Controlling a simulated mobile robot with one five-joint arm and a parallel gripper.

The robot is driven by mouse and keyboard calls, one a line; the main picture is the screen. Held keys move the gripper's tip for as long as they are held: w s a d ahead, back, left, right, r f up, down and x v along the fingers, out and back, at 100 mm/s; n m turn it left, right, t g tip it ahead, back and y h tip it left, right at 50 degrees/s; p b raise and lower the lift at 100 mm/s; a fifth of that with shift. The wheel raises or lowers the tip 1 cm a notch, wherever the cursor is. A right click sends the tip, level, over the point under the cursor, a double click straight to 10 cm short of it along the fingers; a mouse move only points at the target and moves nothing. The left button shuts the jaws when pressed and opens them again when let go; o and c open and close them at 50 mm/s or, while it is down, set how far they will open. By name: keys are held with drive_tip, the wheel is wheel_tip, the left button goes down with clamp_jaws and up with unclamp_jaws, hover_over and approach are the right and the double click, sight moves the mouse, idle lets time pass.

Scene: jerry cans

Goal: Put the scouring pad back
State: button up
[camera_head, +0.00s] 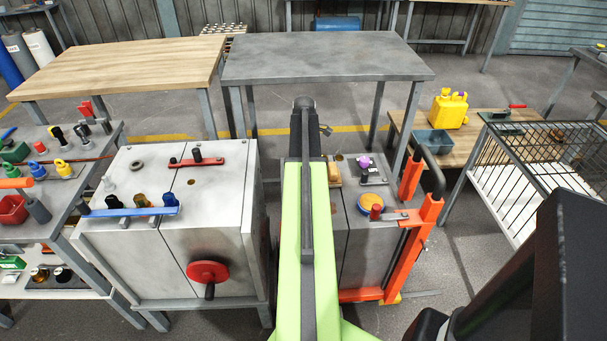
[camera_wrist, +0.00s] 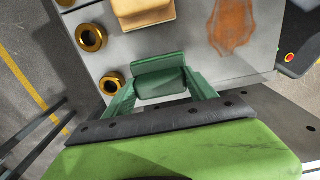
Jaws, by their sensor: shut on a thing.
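In the wrist view, my gripper (camera_wrist: 160,88) has its two green fingers closed on the sides of a green block (camera_wrist: 161,83), which appears to be the scouring pad. The pad is held in front of or just above a grey metal surface (camera_wrist: 190,50); I cannot tell whether it touches. A tan block (camera_wrist: 143,12) lies on that surface beyond the pad. My arm hides the gripper and pad there.
Two brass rings (camera_wrist: 91,38) sit along the surface's left side, and an orange stain (camera_wrist: 232,25) is at right. In the head view, a purple-topped item (camera_head: 364,161), an orange-yellow round tin (camera_head: 370,203) and an orange frame (camera_head: 412,210) stand close by. The grey table (camera_head: 320,55) behind is bare.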

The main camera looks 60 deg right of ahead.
wheel_tip(320, 180, down, 3)
drive_tip(key=shift+r+b, duration=0.15)
drive_tip(key=shift+b, duration=0.5)
drive_tip(key=shift+r, duration=0.2)
drive_tip(key=shift+f, duration=0.1)
drive_tip(key=o, duration=0.9)
drive_tip(key=shift+f, duration=0.1)
drive_tip(key=shift+c, duration=0.2)
drive_tip(key=o, duration=0.5)
drive_tip(key=shift+c, duration=0.2)
wheel_tip(320, 180, up, 13)
drive_tip(key=p, duration=1.2)
drive_tip(key=shift+f+p, duration=0.15)
drive_tip(key=shift+p, duration=0.2)
drive_tip(key=shift+f, duration=0.1)
